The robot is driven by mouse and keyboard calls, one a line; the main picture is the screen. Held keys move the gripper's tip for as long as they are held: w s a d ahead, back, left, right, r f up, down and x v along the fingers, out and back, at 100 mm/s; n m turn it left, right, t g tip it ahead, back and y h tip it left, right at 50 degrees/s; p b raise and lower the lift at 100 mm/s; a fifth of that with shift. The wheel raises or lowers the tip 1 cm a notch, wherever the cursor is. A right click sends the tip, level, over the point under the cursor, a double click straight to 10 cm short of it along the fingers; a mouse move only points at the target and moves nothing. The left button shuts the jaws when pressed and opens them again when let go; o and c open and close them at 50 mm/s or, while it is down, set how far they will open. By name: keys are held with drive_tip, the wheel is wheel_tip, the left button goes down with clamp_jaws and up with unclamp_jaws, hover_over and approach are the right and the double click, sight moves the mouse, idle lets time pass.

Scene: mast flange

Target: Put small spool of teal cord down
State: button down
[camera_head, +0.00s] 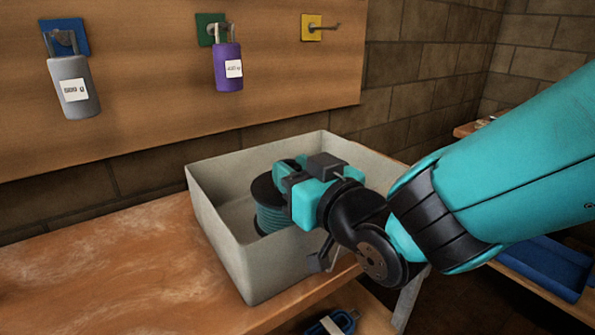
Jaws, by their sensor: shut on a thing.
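The small spool of teal cord (270,215) has dark end flanges and teal cord wound between them. It stands inside or just above the floor of a pale open bin (228,258); I cannot tell whether it touches the floor. My gripper (287,183) reaches into the bin from the right and is shut on the spool's upper part. The gripper body hides the spool's right side, and the bin's front wall hides part of its lower end.
The bin stands on a wooden bench (120,270), which is clear to the left. A blue item (338,321) lies below the bench edge. A blue tray (545,265) is at right.

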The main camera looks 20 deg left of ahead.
drive_tip(key=shift+f+b, duration=0.45)
drive_tip(key=c, duration=0.8)
unclamp_jaws()
drive_tip(key=shift+r+p, duration=0.7)
drive_tip(key=shift+p, duration=0.1)
drive_tip(key=b+v, duration=0.6)
drive_tip(key=v, duration=0.6)
drive_tip(key=shift+b, duration=0.4)
